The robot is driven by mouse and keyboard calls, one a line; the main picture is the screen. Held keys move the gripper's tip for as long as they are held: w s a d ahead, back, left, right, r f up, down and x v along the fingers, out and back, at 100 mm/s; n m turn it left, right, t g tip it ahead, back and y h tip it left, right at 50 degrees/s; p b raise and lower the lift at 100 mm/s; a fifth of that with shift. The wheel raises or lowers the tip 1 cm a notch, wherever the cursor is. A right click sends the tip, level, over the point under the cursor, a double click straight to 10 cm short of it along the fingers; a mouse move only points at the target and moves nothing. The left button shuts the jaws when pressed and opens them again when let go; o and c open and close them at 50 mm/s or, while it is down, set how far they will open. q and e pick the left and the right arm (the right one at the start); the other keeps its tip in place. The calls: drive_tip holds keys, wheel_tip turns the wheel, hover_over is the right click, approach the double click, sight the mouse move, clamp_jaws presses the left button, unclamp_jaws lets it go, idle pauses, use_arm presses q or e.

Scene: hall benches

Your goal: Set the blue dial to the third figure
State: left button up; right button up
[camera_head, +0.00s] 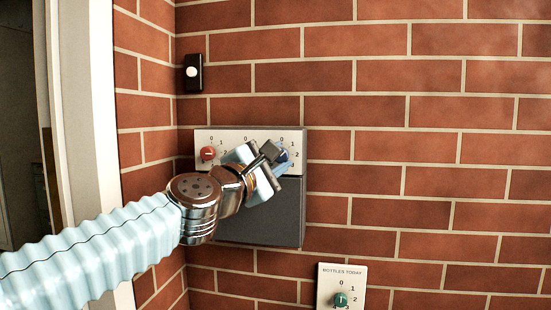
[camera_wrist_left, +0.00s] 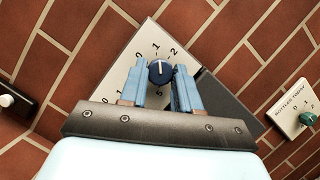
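The blue dial (camera_wrist_left: 161,71) is on the right part of a white switch panel (camera_wrist_left: 120,62) on the brick wall. In the left wrist view its white pointer line points up, between the figures 1 and 2 and nearer the 1. My left gripper (camera_wrist_left: 161,78) has one finger on each side of the dial, close against it, and appears shut on it. In the head view the left gripper (camera_head: 278,165) covers much of the panel's middle, and the blue dial (camera_head: 282,155) shows just past its fingers. My right gripper is in neither view.
A red dial (camera_head: 207,153) is on the panel's left, above a dark grey lower plate (camera_head: 270,222). A separate "BOTTLES TODAY" plate with a green dial (camera_head: 341,299) is below right. A black bell push (camera_head: 193,73) is above left, by the white door frame (camera_head: 92,100).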

use_arm(q)
drive_tip(key=o, duration=0.4)
drive_tip(key=shift+a+r, duration=0.1)
drive_tip(key=b+v, duration=0.3)
drive_tip(key=v, duration=1)
drive_tip(key=shift+s+a+b, duration=0.2)
drive_tip(key=shift+s+b, duration=0.1)
drive_tip(key=shift+s, duration=0.1)
